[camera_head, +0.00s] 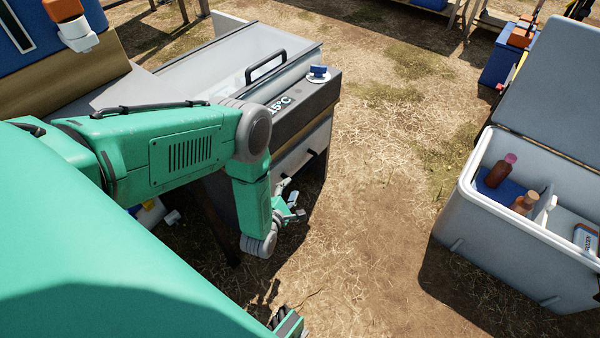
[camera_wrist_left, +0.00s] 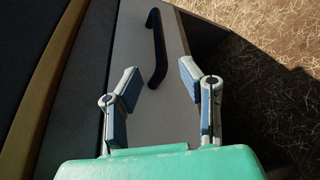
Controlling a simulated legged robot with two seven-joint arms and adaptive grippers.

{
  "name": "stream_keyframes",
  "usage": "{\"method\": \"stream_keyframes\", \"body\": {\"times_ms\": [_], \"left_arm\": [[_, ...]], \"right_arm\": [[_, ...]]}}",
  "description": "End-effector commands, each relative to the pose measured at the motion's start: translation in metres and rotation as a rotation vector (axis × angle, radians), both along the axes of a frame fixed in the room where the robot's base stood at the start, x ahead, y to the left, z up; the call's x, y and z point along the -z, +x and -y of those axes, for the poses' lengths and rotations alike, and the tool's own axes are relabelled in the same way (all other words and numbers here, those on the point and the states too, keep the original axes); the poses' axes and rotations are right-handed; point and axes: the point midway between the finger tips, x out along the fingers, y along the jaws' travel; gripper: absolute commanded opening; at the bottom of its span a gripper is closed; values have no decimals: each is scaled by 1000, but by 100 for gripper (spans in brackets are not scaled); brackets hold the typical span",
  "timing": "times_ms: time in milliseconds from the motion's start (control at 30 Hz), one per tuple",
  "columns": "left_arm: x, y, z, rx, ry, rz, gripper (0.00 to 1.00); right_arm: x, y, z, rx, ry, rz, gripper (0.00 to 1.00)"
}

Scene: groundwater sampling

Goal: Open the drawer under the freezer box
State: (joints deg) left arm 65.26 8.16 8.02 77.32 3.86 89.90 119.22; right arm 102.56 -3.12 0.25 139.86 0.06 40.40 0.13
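The freezer box (camera_head: 230,60) stands at upper centre in the head view, with a glass-topped lid and a dark panel (camera_head: 308,100) reading about 15°C. The grey drawer front (camera_head: 296,152) is under that panel and looks closed; my left arm covers part of it. Its dark handle (camera_head: 313,156) shows near the right end. In the left wrist view, the drawer front (camera_wrist_left: 140,128) carries the black bar handle (camera_wrist_left: 157,45). My left gripper (camera_head: 290,205) is open and empty, its fingertips (camera_wrist_left: 158,76) spread either side of the handle's near end, with no visible contact.
A grey-white cooler (camera_head: 480,215) with its lid raised stands at right, holding brown bottles (camera_head: 499,172). A blue case (camera_head: 500,66) is at upper right. Dry grassy ground (camera_head: 375,200) lies clear between the freezer and the cooler.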

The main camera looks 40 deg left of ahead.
Motion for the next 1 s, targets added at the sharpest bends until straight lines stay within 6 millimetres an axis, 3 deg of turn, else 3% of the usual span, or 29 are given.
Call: {"method": "stream_keyframes", "body": {"times_ms": [200, 400, 600, 867, 967, 1000], "left_arm": [[14, 46, -11, 1, 4, 3, 34], [19, 75, -18, 1, 2, 1, 34], [21, 87, -21, 1, 1, -1, 34], [20, 87, -21, 0, 2, -2, 34], [20, 87, -21, 0, 2, -2, 3], [20, 87, -21, 1, 1, -3, 0]], "right_arm": [[25, 0, 0, 0, 0, 0, 40], [38, 0, 0, 0, 0, 0, 40], [42, 0, 0, 0, 0, 0, 40], [42, 0, 0, 0, 0, 0, 40], [42, 0, 0, 0, 0, 0, 40], [42, 0, 0, 0, 0, 0, 40]]}}
